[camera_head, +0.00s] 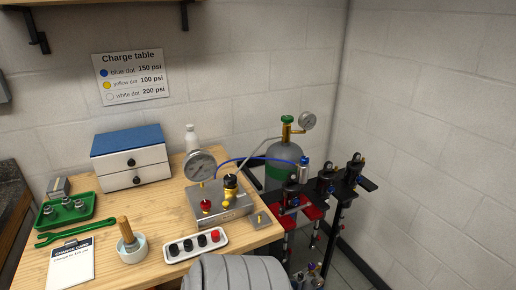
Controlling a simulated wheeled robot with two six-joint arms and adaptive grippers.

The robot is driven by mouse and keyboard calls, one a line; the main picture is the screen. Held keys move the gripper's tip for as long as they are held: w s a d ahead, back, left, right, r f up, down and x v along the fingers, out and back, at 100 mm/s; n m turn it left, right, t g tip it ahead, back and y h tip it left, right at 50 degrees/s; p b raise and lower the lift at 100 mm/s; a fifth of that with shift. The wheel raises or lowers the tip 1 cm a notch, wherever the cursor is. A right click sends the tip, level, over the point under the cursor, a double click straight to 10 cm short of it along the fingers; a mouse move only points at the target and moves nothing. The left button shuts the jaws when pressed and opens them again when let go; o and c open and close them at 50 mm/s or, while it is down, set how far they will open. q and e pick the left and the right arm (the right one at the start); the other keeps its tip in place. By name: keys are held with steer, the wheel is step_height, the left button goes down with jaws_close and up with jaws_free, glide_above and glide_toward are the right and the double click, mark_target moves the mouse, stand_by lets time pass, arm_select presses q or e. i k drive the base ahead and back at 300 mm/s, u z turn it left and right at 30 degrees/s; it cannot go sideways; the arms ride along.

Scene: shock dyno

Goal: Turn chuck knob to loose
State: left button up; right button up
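A metal charging block (222,214) sits on the wooden bench near its right side. It carries a round pressure gauge (201,166), a red knob (206,205) and a black-topped brass fitting (230,184). No knob is labelled, so I cannot tell which is the chuck knob or whether it is loose or tight. Neither of my grippers is in view. A grey rounded part of my own body covers the bench's front edge.
A green-banded gas bottle (286,160) and a black and red stand (290,215) are right of the bench. A white tray of knobs (195,244), a cup (132,249), a clipboard (71,262), a green wrench (74,233), a green tray (85,203) and a drawer box (131,157) occupy the bench.

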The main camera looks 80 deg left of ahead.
mark_target(304, 160)
steer(key=k, duration=0.35)
steer(key=u, duration=0.9)
